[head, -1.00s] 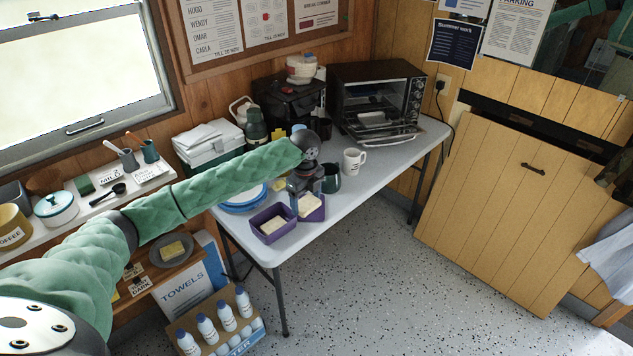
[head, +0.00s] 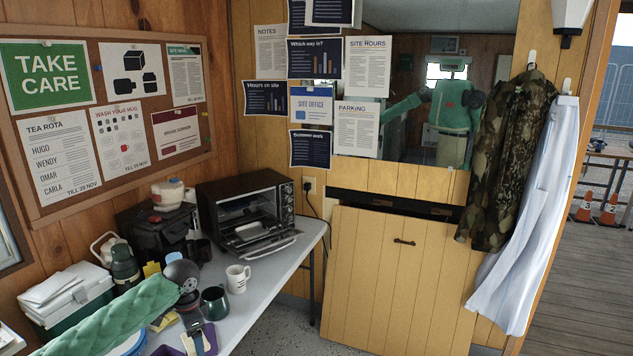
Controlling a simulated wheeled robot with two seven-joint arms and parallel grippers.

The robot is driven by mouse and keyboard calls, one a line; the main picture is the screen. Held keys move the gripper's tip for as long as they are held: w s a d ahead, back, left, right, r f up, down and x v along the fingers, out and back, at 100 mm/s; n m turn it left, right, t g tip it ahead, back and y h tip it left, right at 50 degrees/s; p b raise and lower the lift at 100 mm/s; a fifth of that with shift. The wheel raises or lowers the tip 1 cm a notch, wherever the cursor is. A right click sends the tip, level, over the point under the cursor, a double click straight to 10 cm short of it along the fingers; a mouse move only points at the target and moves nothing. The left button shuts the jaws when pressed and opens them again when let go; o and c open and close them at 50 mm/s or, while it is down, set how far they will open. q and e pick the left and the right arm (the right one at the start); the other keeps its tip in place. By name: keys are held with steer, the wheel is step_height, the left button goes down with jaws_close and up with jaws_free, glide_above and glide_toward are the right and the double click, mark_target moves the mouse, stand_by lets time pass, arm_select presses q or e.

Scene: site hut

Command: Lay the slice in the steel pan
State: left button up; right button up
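A small grey metal pan (head: 249,231) sits at the opening of the black toaster oven (head: 240,203), whose door (head: 268,247) is folded down. At the bottom edge of the head view, a purple box (head: 168,350) is partly cut off, with a pale slice (head: 209,338) in it or just above it. My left gripper (head: 196,340) points down at this box, by the slice. Its fingertips are small and overlap the box, so I cannot tell whether it grips the slice. My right gripper is not directly in view.
A white mug (head: 237,279) and a dark green mug (head: 214,302) stand on the table between my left gripper and the oven. A mirror (head: 430,90) reflects me.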

arm_select(q)
steer(key=n, duration=0.1)
steer(key=s+d+n, duration=0.1)
steer(key=n, duration=0.1)
steer(key=d+r+n, duration=0.1)
steer(key=n, duration=0.1)
steer(key=shift+s, duration=0.25)
steer(key=s+d+f+n, duration=0.1)
steer(key=s+d+n, duration=0.4)
steer(key=s+d, duration=0.5)
steer(key=shift+s, duration=0.2)
stand_by(0.6)
